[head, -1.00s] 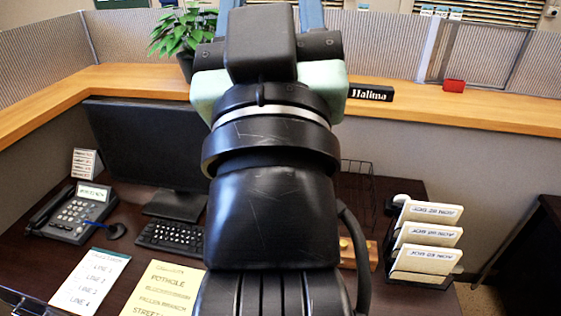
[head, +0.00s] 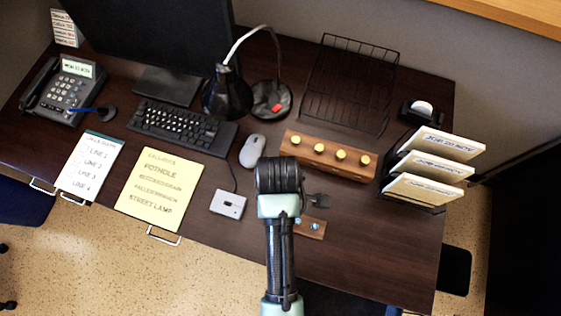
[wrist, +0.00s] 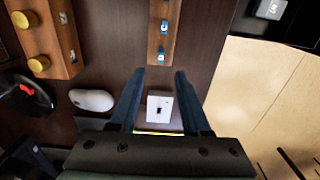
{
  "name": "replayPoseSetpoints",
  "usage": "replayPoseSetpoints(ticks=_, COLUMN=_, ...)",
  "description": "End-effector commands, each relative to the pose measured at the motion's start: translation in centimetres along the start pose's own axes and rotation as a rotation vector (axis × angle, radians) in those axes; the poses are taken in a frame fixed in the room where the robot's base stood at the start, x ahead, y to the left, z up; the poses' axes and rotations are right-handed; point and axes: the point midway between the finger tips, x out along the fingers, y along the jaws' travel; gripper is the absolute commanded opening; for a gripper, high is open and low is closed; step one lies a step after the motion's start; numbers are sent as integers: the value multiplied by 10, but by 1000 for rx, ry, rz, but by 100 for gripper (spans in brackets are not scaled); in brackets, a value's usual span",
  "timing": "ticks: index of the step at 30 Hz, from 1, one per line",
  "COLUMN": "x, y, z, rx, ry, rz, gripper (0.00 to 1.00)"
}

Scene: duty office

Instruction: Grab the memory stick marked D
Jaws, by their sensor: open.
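In the wrist view, a narrow wooden board (wrist: 163,38) carries small blue-and-white pieces that look like memory sticks: one farther up (wrist: 164,26) and one nearer my gripper (wrist: 161,56). I cannot read a letter on either, so I cannot tell which is D. The board also shows in the head view (head: 312,229), partly covered by my arm. My gripper (wrist: 160,73) is open and empty, its fingertips on either side of the line to the nearer stick. In the head view, my arm hides most of the gripper.
A grey box with a dark slot (head: 228,204) shows between my fingers in the wrist view (wrist: 160,106). Around it are a mouse (head: 253,150), a block with yellow knobs (head: 328,157), a lamp (head: 229,93), and a card rack (head: 427,170). The desk's right front is bare.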

Motion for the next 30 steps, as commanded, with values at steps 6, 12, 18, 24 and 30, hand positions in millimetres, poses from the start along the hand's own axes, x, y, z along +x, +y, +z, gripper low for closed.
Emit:
replayPoseSetpoints(ticks=6, x=30, y=0, z=0, rx=2, ry=0, rz=1, gripper=48)
replayPoseSetpoints(ticks=12, x=45, y=-1, z=2, rx=3, ry=0, rz=0, gripper=48)
replayPoseSetpoints(ticks=18, x=75, y=-3, z=6, rx=3, ry=1, rz=2, gripper=48)
replayPoseSetpoints(ticks=24, x=86, y=-3, z=6, rx=3, ry=1, rz=4, gripper=48)
replayPoseSetpoints(ticks=30, x=85, y=-3, z=6, rx=3, ry=2, rz=5, gripper=42)
